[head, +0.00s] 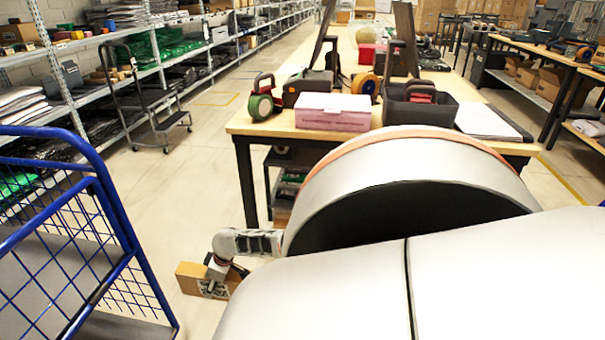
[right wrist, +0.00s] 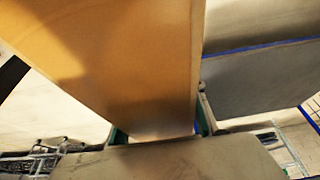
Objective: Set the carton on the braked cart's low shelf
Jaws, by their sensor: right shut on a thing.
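The brown carton (head: 190,281) is held above the floor, to the right of the blue cart and apart from it in the head view. My right gripper (head: 215,272) is shut on it. In the right wrist view the carton (right wrist: 130,60) fills the upper middle, between the fingers (right wrist: 160,133). The cart (head: 105,205) has blue tubes, mesh sides and grey shelves; its low shelf (head: 120,326) shows at the bottom left. Grey shelf panels with blue edges (right wrist: 260,85) show right of the carton in the right wrist view. My left gripper is out of view.
A workbench (head: 245,122) with a pink box (head: 333,112), tape dispensers and a black bin (head: 420,106) stands ahead. Stocked racks line the left, with a step ladder (head: 150,100) before them. Floor between cart and bench is clear.

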